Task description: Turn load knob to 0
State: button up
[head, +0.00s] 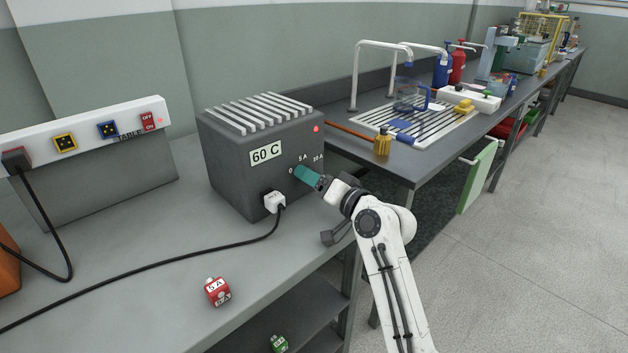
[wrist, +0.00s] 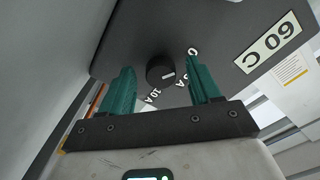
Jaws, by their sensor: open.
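The load knob (wrist: 161,69) is a round black dial with a short white mark on its lower right side in the wrist view. The mark faces the side between the printed 0 and 10 A, where 5 A is partly hidden. The knob is on the front of a dark grey box (head: 232,165) with a "60 C" display (head: 266,152). My gripper (wrist: 160,66) is open, its teal fingers either side of the knob with gaps showing. In the head view my gripper (head: 299,172) is at the box front and hides the knob.
A white plug (head: 274,202) with a black cable sits low on the box front, left of my gripper. A red 5 A block (head: 217,291) lies on the bench, and a green block (head: 279,344) is lower. A second bench with a drying rack (head: 430,125) stands at the right.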

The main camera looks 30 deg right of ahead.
jog(key=v, duration=1)
jog(key=shift+s+d+p, duration=0.15)
jog(key=shift+s+p, duration=0.15)
jog(key=shift+s, duration=0.05)
